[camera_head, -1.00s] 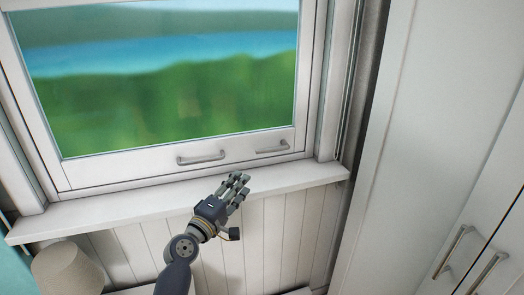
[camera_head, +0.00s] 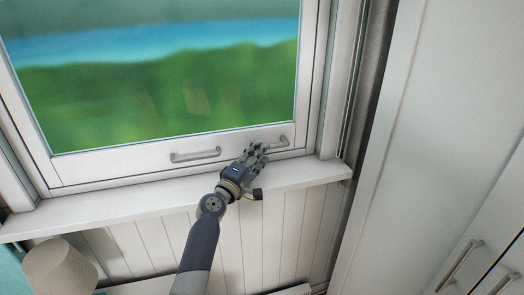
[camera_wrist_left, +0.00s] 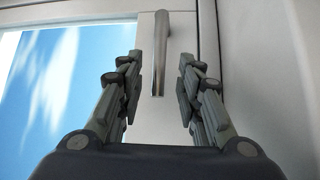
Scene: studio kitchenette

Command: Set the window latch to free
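The window latch (camera_head: 283,142) is a small grey metal handle at the right end of the window's bottom rail. In the left wrist view the latch (camera_wrist_left: 160,50) is a smooth bar standing between my two sets of fingers, with a gap on each side. My left gripper (camera_head: 258,152) is open at the latch, and its fingers hide part of it in the head view. The left gripper (camera_wrist_left: 160,82) also shows open and empty in the wrist view. My right gripper is not in view.
A second grey handle (camera_head: 195,155) is fixed on the rail left of the latch. The white sill (camera_head: 120,205) runs below the window. A lampshade (camera_head: 60,268) stands at lower left. White cupboard doors with handles (camera_head: 460,265) are on the right.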

